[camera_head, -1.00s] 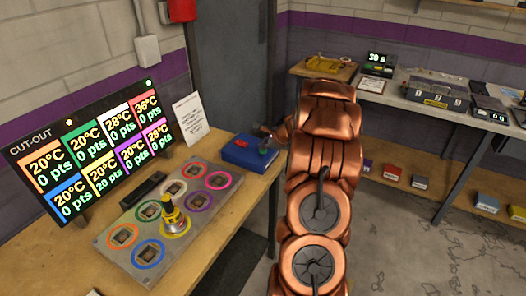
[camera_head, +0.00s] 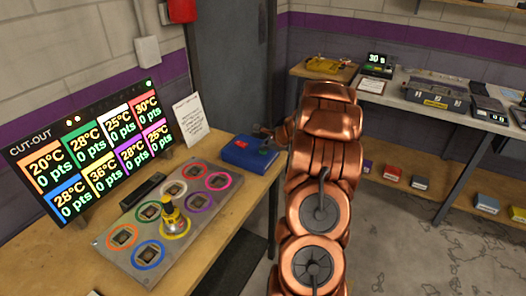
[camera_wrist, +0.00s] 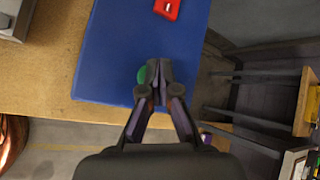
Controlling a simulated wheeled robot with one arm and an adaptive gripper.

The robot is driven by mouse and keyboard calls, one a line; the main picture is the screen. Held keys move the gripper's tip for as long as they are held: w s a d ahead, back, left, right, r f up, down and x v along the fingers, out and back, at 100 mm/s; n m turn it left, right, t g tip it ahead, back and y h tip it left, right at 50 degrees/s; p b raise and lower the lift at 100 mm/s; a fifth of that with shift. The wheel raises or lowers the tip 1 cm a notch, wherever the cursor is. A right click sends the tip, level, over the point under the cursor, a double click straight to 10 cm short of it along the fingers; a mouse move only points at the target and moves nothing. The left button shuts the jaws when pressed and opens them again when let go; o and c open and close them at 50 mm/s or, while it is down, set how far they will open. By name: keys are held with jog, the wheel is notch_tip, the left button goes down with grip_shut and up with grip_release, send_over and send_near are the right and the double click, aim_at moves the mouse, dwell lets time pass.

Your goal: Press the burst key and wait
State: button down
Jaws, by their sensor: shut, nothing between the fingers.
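A blue box (camera_head: 246,155) sits at the far right end of the wooden bench. In the wrist view the box (camera_wrist: 115,45) carries a red key (camera_wrist: 168,8) and a round green key (camera_wrist: 142,75). My gripper (camera_wrist: 158,66) is shut and empty, its fingertips over the green key and hiding most of it. I cannot tell whether it is pressed down. In the head view my gripper (camera_head: 268,136) is at the box, partly behind my arm. The CUT-OUT board (camera_head: 95,150) shows temperatures from 20°C to 36°C, with 0 pts in every tile.
A grey panel (camera_head: 110,252) with coloured rings and square sockets lies on the bench. A gold and black piece (camera_head: 174,218) stands in the yellow ring. A white card (camera_head: 190,118) leans behind. Another bench (camera_head: 398,92) stands back right, with a timer reading 30.

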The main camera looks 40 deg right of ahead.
jog(key=shift+r+p, duration=0.5)
jog(key=shift+r, duration=0.2)
jog(key=shift+r, duration=0.1)
jog(key=shift+r+p, duration=2.25)
jog(key=shift+r, duration=0.2)
jog(key=shift+a, duration=0.1)
